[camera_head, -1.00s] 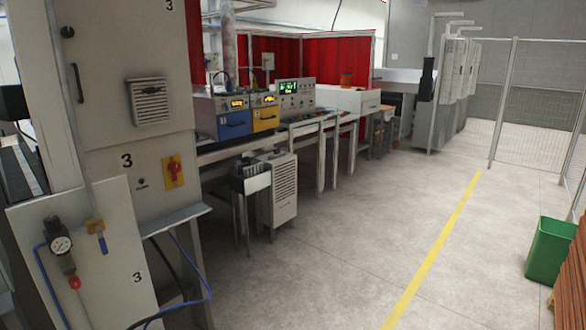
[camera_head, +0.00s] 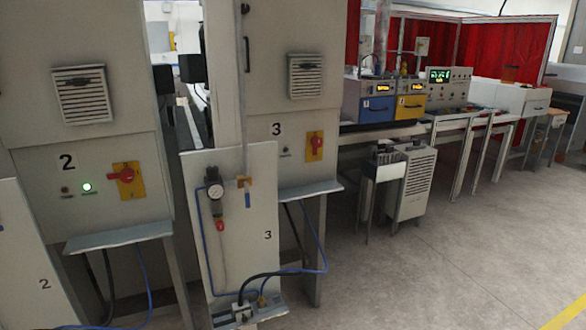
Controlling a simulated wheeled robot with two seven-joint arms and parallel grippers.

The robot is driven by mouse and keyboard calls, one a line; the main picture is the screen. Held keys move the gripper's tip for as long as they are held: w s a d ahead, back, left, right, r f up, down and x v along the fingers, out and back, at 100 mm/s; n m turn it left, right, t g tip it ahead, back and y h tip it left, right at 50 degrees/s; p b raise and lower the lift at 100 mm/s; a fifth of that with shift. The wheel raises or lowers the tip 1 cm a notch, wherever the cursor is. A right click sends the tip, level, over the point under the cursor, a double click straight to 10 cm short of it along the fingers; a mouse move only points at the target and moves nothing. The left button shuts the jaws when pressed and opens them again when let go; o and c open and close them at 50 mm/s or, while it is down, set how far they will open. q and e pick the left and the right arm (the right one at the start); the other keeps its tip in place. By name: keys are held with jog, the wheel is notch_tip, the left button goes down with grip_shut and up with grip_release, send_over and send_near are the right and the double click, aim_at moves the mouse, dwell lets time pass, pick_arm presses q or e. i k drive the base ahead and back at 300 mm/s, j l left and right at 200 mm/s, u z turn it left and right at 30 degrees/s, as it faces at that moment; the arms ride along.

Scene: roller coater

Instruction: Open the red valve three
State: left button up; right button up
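The panel marked 3 (camera_head: 238,265) stands near the middle. A red rotary switch (camera_head: 314,146) on a yellow plate is on the grey cabinet marked 3 (camera_head: 293,180) behind. Neither of my grippers is in view.
Small shelves (camera_head: 118,236) and hoses jut out below. The floor (camera_head: 430,280) at the right is clear.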

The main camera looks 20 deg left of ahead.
aim_at(220, 225)
jog(key=u, duration=1.2)
